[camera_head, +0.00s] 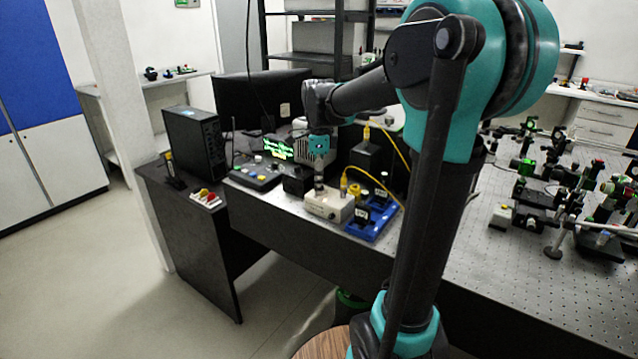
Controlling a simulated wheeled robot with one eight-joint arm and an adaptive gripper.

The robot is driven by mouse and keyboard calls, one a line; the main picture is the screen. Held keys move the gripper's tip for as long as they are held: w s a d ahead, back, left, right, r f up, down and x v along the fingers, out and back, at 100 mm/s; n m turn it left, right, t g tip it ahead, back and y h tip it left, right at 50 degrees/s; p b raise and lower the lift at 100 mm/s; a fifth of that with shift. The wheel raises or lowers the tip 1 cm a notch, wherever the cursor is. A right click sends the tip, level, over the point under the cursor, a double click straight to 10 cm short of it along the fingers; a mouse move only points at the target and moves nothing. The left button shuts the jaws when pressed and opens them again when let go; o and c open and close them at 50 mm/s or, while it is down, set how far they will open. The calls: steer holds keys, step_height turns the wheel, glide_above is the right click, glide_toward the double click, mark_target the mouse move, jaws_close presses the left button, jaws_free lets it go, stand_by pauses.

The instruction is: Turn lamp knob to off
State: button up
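My gripper (319,184) points down at the end of my arm, just above a small off-white box (333,209) near the front edge of the bench. The box has a yellow cable and looks like the lamp unit. I cannot make out a lamp knob; it is too small or hidden by my gripper. The fingertips are too small to show whether they are open or shut, or whether they touch anything.
A blue tray (357,231) with black parts sits right of the box. A control panel (247,182) and a lit green display (278,149) stand to its left. A small panel with a red knob (206,198) lies on the dark desk. Optical mounts (525,185) crowd the right.

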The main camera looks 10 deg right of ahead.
steer(key=shift+f, duration=0.2)
jaws_close()
